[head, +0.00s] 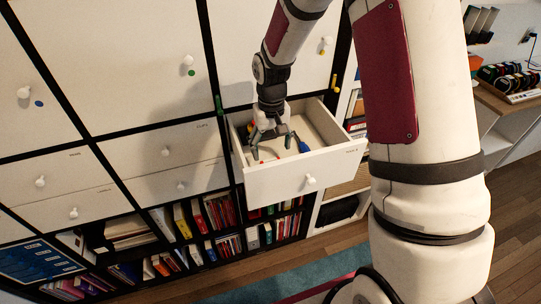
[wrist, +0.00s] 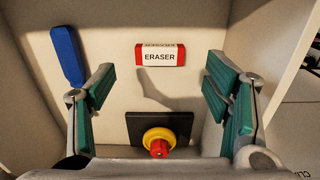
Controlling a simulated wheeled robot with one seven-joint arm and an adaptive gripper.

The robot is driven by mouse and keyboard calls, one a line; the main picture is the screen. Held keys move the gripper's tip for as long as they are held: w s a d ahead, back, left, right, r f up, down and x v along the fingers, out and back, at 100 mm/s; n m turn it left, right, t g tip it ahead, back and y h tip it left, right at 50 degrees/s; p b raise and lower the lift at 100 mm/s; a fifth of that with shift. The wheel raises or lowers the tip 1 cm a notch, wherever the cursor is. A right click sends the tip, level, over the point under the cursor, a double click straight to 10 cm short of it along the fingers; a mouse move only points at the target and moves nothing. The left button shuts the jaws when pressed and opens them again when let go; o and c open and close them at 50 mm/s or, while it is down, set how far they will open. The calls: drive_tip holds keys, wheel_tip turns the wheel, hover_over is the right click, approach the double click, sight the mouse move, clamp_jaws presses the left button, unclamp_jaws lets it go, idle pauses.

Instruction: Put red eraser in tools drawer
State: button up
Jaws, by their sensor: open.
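The red eraser (wrist: 160,55), a white block with red ends and the word ERASER, lies flat on the floor of the open tools drawer (head: 291,180). My gripper (wrist: 162,95) is over the inside of the drawer, with its green-padded fingers spread wide and nothing between them. In the wrist view the eraser is beyond the fingertips, a little above the middle of the picture. In the head view my gripper (head: 269,133) is at the left part of the drawer, and I cannot make out the eraser clearly there.
A blue object (wrist: 67,55) lies in the drawer, left of the eraser. A black square with a yellow ring and red knob (wrist: 160,143) shows at the bottom of the wrist view. Shelves of books (head: 205,222) are below. The drawer walls stand close around my gripper.

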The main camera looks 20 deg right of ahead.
drive_tip(key=s+r+t, duration=0.1)
drive_tip(key=s+r, duration=0.4)
drive_tip(key=r, duration=0.6)
drive_tip(key=s+r+t, duration=0.2)
drive_tip(key=s+r, duration=0.3)
drive_tip(key=r, duration=0.5)
drive_tip(key=s+r+t, duration=0.2)
drive_tip(key=s+r, duration=0.3)
drive_tip(key=s, duration=0.9)
drive_tip(key=shift+d+r+t+b, duration=0.2)
drive_tip(key=shift+t+b, duration=0.1)
drive_tip(key=shift+b, duration=0.15)
